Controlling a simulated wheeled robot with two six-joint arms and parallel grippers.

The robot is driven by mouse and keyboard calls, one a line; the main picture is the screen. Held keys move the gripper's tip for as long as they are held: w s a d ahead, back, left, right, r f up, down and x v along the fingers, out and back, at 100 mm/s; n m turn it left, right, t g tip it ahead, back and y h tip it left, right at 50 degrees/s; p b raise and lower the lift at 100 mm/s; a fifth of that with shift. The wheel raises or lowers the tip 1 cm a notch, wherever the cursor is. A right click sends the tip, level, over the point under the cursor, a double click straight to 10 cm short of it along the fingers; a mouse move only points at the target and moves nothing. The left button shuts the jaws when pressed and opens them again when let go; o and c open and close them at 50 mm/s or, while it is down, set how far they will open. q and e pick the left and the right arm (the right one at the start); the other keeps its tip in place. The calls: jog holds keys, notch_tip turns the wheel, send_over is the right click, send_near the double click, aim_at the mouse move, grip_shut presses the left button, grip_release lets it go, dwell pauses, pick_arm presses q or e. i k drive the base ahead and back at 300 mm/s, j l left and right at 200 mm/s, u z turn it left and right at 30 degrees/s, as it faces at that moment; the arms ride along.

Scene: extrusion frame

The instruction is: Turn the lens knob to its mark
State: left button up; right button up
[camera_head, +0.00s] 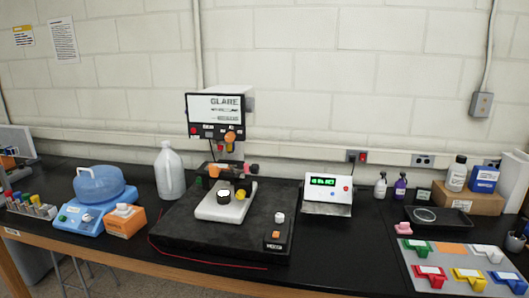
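A device with a sign panel (214,108) reading "GLARE" stands on a black base plate (185,240) in the middle of the bench. An orange knob (230,137) sits at the panel's lower right. Black and yellow round parts (240,194) sit on a white block (215,213) under the panel. I cannot tell which of these is the lens knob, and no mark is legible at this size. Neither of my grippers is in view.
A white display box (327,193) stands right of the base. Colored trays (470,279) lie far right.

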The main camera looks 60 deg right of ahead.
aim_at(230, 137)
jog(key=z, duration=1.9)
